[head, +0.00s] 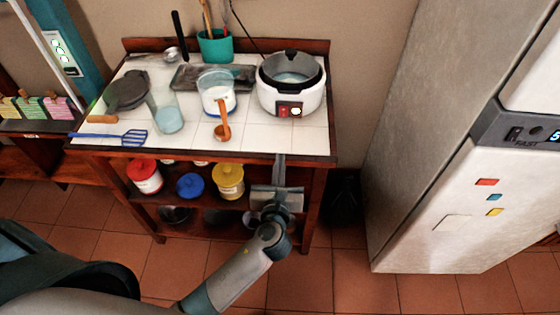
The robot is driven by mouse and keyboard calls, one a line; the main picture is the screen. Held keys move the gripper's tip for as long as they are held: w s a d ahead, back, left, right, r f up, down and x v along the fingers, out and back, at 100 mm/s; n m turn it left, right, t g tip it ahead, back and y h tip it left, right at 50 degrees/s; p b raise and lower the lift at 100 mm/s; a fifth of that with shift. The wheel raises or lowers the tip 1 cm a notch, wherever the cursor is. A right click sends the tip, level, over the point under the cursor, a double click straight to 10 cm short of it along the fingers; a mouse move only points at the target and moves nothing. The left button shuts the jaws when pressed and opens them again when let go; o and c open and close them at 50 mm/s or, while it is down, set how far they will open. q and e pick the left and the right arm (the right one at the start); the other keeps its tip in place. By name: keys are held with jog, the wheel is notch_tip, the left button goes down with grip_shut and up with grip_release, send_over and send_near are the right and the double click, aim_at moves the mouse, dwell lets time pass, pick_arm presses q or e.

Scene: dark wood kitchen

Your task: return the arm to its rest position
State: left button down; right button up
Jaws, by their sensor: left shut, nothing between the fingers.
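My left arm reaches in from the lower left. Its gripper (280,163) is at the front edge of the tiled table, at the right part of that edge. The fingers are together and nothing shows between them. Whether the fingertips touch the table edge or stand in front of it, I cannot tell. My right gripper is not in view.
Lidded jars (228,181) stand on the shelf below.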

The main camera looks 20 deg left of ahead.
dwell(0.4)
pick_arm(q)
jog(key=s+a+f+n+g, duration=0.3)
jog(key=s+a+f+n, duration=0.1)
jog(key=s+n, duration=0.35)
jog(key=s+a+f+n+g, duration=0.35)
jog(key=s+n, duration=0.25)
jog(key=n, duration=0.3)
jog(key=s+d+f+n+g+h, duration=0.1)
jog(key=s+d+n+g+h, duration=0.15)
jog(key=s+n, duration=0.55)
jog(key=s+d+f+n+g+h, duration=0.15)
jog(key=s+n+g, duration=0.25)
jog(key=s+n, duration=0.45)
notch_tip(320, 180, down, 30)
jog(key=s+m+b, duration=0.2)
jog(key=s+a+f+g, duration=0.1)
jog(key=s+f, duration=0.8)
jog(key=s+a+f+g, duration=0.1)
jog(key=s+a+f, duration=0.1)
jog(key=s+f, duration=0.7)
jog(key=shift+s+a+m+h+b, duration=0.15)
jog(key=shift+a+m+h+b, duration=0.15)
jog(key=shift+b, duration=0.15)
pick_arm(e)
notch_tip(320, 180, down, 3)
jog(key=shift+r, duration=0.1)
